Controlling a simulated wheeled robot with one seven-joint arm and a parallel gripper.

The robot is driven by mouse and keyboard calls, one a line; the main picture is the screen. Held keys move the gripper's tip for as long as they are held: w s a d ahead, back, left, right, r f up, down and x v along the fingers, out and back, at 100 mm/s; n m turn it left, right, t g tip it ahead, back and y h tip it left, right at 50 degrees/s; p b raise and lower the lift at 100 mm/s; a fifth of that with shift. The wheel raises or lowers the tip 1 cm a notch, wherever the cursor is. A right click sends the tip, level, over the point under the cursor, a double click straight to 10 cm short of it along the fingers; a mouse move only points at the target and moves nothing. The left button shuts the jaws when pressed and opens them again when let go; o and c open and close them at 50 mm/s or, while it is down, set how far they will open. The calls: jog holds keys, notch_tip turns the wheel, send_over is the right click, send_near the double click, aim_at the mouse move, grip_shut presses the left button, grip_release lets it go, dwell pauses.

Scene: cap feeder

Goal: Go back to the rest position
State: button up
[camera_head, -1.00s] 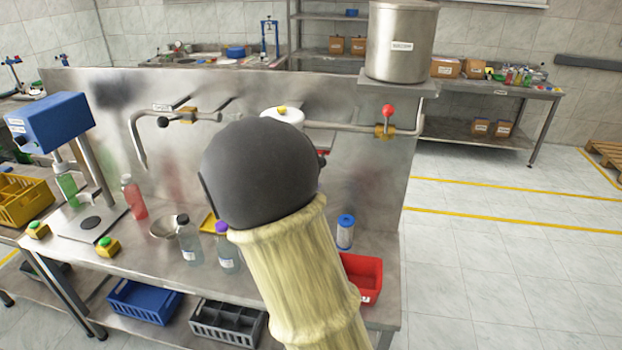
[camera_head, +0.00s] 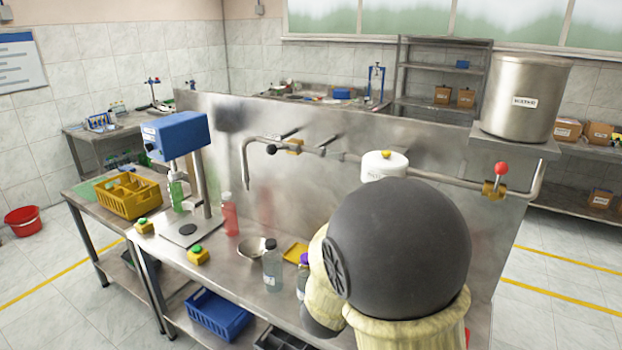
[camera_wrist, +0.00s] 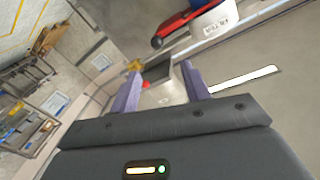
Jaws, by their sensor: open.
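My gripper (camera_wrist: 160,90) shows in the wrist view with its two purple-grey fingers spread apart. Nothing is held between them; a steel surface and a pale cylindrical shape lie beyond the gap. In the head view my arm's dark rounded joint and cream sleeve fill the lower right, and the gripper itself is hidden there. The arm is in front of the steel bench (camera_head: 215,262) and covers its right part.
A steel tank (camera_head: 520,98) sits on a raised shelf at right. Pipes run along the back panel (camera_head: 300,185).

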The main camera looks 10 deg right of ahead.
jog(key=a+f+n+g+y, duration=0.2)
jog(key=a+f+n+y, duration=0.5)
jog(key=f+y, duration=0.3)
jog(key=s+f+n+g+y, duration=0.1)
jog(key=s+f+n+g, duration=0.1)
jog(key=s, duration=0.5)
jog(key=s+f+n+g+y, duration=0.2)
jog(key=s+n+g, duration=0.2)
jog(key=s, duration=0.3)
jog(key=shift+s+a+f+g, duration=0.25)
jog(key=shift+s+a+g, duration=0.15)
jog(key=shift+g, duration=0.4)
jog(key=shift+c, duration=0.2)
jog(key=c, duration=0.3)
jog(key=shift+w+a, duration=0.1)
jog(key=shift+w, duration=0.05)
